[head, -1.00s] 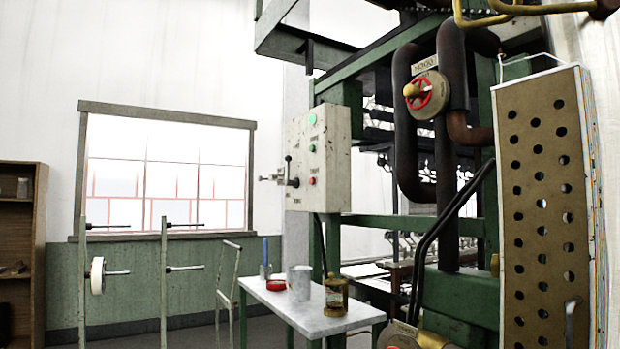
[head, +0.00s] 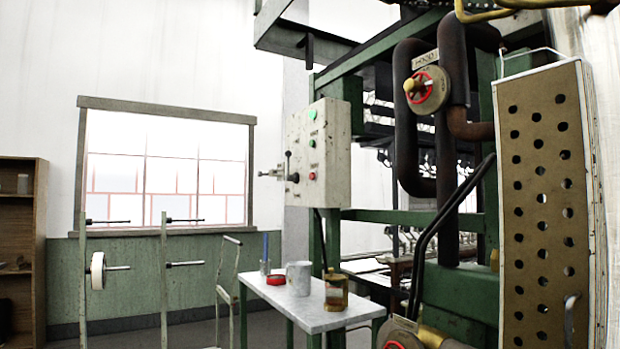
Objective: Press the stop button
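A whitish control box (head: 333,155) is mounted on the green machine frame, left of the dark pipes in the head view. Its face carries a green lamp or button (head: 312,114) at the top, a smaller green button (head: 312,142) below it, and a red button (head: 312,176) near the bottom. The labels beside them are too small to read. A dark lever with a knob (head: 292,177) sticks out at the box's left edge. Neither of my grippers shows in the head view.
Below the box stands a white-topped table (head: 310,312) with a grey mug (head: 299,278), an amber bottle (head: 336,291) and a red round item (head: 276,279). A red valve wheel (head: 425,90) and a perforated panel (head: 542,215) are at right. Thin stands (head: 164,280) are at left.

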